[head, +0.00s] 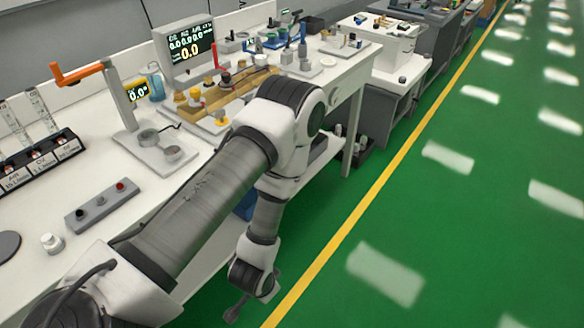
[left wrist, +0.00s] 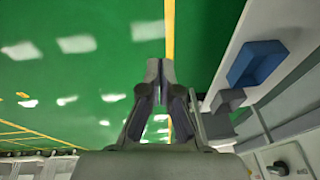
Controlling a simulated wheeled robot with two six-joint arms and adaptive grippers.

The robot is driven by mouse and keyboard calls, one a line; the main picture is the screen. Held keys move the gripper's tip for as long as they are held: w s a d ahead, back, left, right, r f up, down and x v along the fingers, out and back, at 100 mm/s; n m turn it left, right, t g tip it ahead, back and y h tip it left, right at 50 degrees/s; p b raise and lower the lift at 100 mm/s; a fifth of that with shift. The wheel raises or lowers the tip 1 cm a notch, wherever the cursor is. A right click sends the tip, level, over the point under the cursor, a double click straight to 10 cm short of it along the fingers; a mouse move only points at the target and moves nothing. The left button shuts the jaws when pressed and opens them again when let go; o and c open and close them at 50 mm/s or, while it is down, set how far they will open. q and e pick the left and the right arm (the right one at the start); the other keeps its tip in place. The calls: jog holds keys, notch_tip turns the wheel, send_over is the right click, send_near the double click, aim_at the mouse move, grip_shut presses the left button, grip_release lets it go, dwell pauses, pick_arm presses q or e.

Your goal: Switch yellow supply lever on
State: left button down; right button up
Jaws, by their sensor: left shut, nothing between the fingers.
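Small yellow parts show on the white bench in the head view: a yellow knob (head: 195,94) and another yellow piece (head: 222,119) near a tan board. I cannot tell which of these is the yellow supply lever, or its position. My left arm crosses in front of the bench. My left gripper (head: 237,309) hangs low beyond the bench's front edge, over the green floor, away from the yellow parts. In the left wrist view it (left wrist: 160,70) is shut and empty. My right gripper is not in view.
An orange-handled stand (head: 118,108), a monitor (head: 186,47), a flowmeter block (head: 40,160) and a grey box with buttons (head: 102,205) stand on the bench (head: 180,205). A blue bin (left wrist: 256,63) is on a shelf. The floor (head: 440,230) to the right is clear.

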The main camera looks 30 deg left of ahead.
pick_arm(q)
jog(key=w+a+f+m+t+y+b, duration=0.1)
jog(key=w+a+f+m+t+b, duration=0.15)
jog(key=w+b, duration=0.35)
jog(key=w+a+f+m+t+y+b, duration=0.1)
jog(key=w+f+m+t+b, duration=0.2)
jog(key=w, duration=0.4)
jog(key=w+a+f+m+t+y+b, duration=0.1)
jog(key=w+f+t+b, duration=0.1)
jog(key=w+b, duration=0.45)
jog(key=w+a+r+m+t+y+b, duration=0.4)
jog(key=w+r+m+t+y+b, duration=0.3)
jog(key=b, duration=0.8)
notch_tip(320, 180, up, 3)
jog(key=shift+w+r+t+y, duration=0.1)
jog(key=shift+w+t+y, duration=0.35)
jog(key=shift+w+y, duration=0.65)
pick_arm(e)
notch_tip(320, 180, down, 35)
